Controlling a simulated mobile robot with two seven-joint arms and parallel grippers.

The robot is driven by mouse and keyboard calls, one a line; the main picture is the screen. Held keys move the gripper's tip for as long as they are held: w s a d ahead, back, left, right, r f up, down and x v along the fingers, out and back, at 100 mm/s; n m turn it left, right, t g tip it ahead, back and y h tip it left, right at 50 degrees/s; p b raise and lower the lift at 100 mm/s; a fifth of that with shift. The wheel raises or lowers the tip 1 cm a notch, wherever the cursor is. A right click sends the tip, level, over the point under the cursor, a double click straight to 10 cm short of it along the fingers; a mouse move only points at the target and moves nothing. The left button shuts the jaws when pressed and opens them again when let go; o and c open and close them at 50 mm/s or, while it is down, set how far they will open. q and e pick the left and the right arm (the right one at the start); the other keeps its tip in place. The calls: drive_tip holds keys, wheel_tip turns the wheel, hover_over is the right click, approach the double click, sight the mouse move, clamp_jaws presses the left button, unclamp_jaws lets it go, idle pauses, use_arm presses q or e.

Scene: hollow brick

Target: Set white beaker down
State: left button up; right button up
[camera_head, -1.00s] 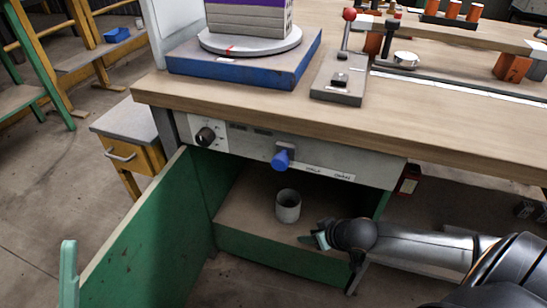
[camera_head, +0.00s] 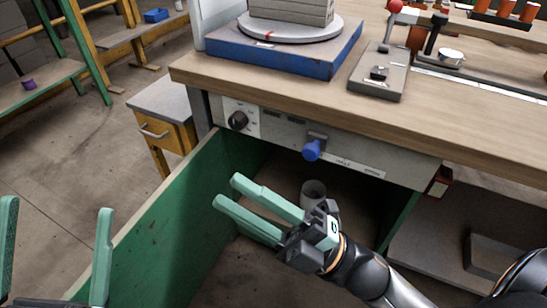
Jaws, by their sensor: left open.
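The white beaker (camera_head: 313,189) stands upright on the brown floor of the green-walled compartment below the bench; it looks grey in the shade. My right gripper (camera_head: 228,192) reaches in from the lower right, just in front of the beaker, and hides its lower part. Its two green fingers point left, apart, with nothing between them. Whether the gripper touches the beaker I cannot tell. My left gripper (camera_head: 57,208) is at the lower left, outside the green side wall, with its green fingers wide apart and empty.
The green side wall (camera_head: 170,222) stands between my grippers. Above the compartment are a panel with a blue knob (camera_head: 312,150) and the wooden bench top (camera_head: 290,105). A small yellow-sided cabinet (camera_head: 165,128) stands left.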

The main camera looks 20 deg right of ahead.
drive_tip(key=d+r+m+t+h, duration=0.3)
drive_tip(key=m+t, duration=0.3)
drive_tip(key=m, duration=0.7)
drive_tip(key=shift+w+d+r+h, duration=0.15)
drive_tip(key=shift+d+r+h, duration=0.15)
drive_tip(key=shift+d+r, duration=0.45)
drive_tip(key=shift+a+r, duration=0.15)
drive_tip(key=shift+a, duration=0.05)
